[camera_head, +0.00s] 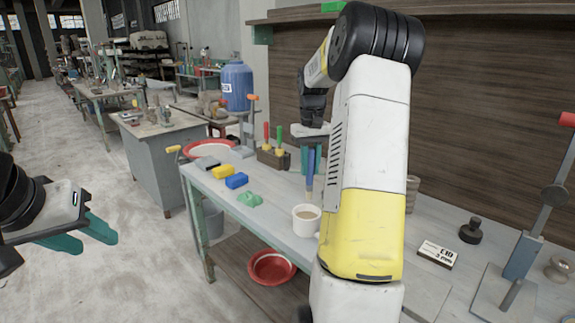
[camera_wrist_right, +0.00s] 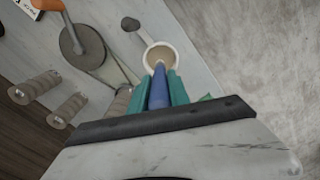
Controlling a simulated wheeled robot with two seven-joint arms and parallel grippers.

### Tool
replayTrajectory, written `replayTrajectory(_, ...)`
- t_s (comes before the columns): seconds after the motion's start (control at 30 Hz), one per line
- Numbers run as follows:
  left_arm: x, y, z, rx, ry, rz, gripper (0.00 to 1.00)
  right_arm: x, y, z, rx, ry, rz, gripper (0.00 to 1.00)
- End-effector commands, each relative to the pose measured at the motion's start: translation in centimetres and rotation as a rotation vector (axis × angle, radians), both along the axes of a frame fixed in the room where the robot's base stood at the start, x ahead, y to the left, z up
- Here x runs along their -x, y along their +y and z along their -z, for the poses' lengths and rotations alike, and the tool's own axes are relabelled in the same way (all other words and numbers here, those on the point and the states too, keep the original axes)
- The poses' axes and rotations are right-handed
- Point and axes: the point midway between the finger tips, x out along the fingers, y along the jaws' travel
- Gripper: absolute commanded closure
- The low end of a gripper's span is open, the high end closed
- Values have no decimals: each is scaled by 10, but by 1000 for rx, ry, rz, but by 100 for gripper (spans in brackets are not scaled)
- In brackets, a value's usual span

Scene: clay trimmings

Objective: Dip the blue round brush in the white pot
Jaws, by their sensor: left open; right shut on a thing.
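The white pot (camera_head: 305,224) stands on the grey table and holds a beige liquid; it also shows in the right wrist view (camera_wrist_right: 148,61). My right gripper (camera_head: 311,162) is shut on the blue round brush (camera_head: 309,184), which points down. In the right wrist view, the brush (camera_wrist_right: 158,92) sits between the teal fingers, its tip overlapping the pot's opening. In the head view the tip is just above or at the rim; I cannot tell whether it touches the liquid. My left gripper (camera_head: 84,236) is open and empty, off the table's left side.
A green lump (camera_head: 250,200), a blue block (camera_head: 236,181) and a yellow block (camera_head: 223,172) lie left of the pot. A wooden tool holder (camera_head: 273,158) stands behind. A labelled box (camera_head: 437,255) and a metal stand (camera_head: 517,262) are at right. A red basin (camera_head: 272,267) sits below.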

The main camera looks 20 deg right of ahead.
Motion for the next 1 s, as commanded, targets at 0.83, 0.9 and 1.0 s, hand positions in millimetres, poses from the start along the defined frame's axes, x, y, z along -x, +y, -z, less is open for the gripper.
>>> replayTrajectory(0.83, 0, 0, 0, 0, 0, 0, 58, 0, 0, 81, 0, 2, 0, 100)
replayTrajectory(0.9, 0, 0, 0, 0, 0, 0, 58, 0, 0, 86, 0, 2, 0, 100)
replayTrajectory(1.0, 0, 0, 0, 0, 0, 0, 58, 0, 0, 91, 0, 1, -1, 100)
